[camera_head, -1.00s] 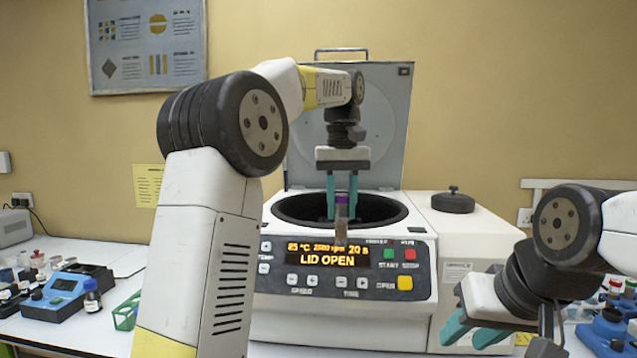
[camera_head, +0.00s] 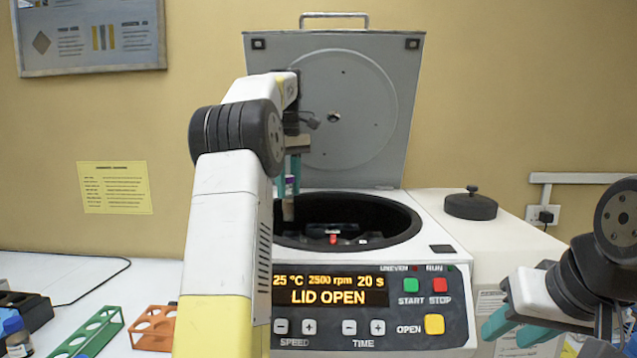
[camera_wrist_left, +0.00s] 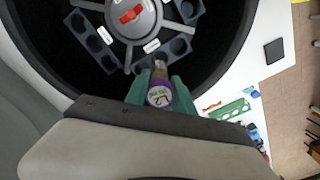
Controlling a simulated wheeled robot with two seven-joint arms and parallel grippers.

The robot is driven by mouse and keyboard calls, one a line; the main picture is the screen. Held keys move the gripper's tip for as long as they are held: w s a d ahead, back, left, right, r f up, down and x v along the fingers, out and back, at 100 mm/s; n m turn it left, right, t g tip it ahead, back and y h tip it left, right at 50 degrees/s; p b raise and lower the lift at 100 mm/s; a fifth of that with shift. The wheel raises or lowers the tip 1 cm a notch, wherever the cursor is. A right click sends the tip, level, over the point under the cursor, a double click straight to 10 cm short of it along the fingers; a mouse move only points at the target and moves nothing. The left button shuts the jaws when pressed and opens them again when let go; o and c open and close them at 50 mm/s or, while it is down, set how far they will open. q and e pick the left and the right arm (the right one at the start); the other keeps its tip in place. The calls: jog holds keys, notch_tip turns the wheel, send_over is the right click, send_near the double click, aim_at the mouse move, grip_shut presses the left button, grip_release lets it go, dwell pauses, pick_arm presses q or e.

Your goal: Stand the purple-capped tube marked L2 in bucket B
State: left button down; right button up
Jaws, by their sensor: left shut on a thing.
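My left gripper (camera_head: 290,170) is shut on the purple-capped tube (camera_head: 288,208) and holds it upright over the left part of the open centrifuge bowl (camera_head: 400,236). In the left wrist view, the tube's cap (camera_wrist_left: 160,97) reads L2 between the fingertips (camera_wrist_left: 160,92). The rotor shows there with its red knob (camera_wrist_left: 131,14) and several dark buckets with round holes, one left (camera_wrist_left: 92,42) and one near the tube (camera_wrist_left: 176,46). I cannot read the bucket letters. My right gripper (camera_head: 510,325) is open and empty at the lower right, away from the centrifuge.
The centrifuge lid (camera_head: 345,110) stands open behind the bowl, and the display (camera_head: 330,291) reads LID OPEN. A green rack (camera_head: 88,335) and an orange rack (camera_head: 155,328) stand on the table at left. A black round knob-topped piece (camera_head: 471,204) sits right of the bowl.

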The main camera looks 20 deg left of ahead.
aim_at(289, 220)
pick_arm(q)
jog(key=shift+f, duration=5.55)
jog(key=c, duration=1)
grip_release()
